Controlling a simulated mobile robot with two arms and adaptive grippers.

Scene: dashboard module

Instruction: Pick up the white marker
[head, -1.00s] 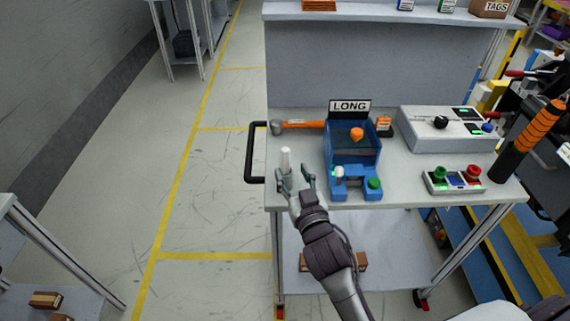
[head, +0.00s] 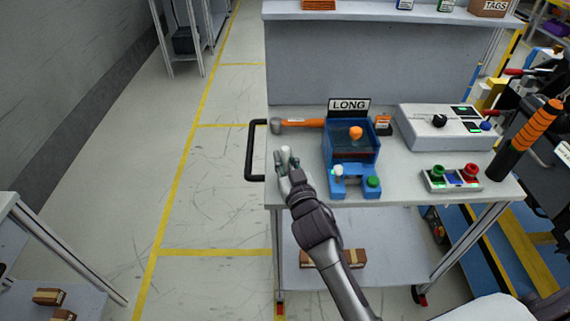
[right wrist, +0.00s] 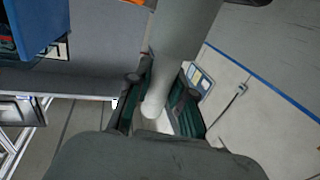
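The white marker (head: 285,150) stands upright at the left front of the table, with its top showing between the fingers of my right gripper (head: 285,157). The fingers are closed in around it and hide its lower part, so I cannot tell whether it still touches the table. In the right wrist view the marker's pale rounded end (right wrist: 153,108) lies between the dark green finger pads of the right gripper (right wrist: 163,100). My left gripper is not in view.
A blue device (head: 352,152) labelled LONG stands just right of the gripper. A hammer (head: 300,123) lies behind. A black side handle (head: 250,150) is at the left. A grey control box (head: 442,127) and a button panel (head: 453,179) are farther right.

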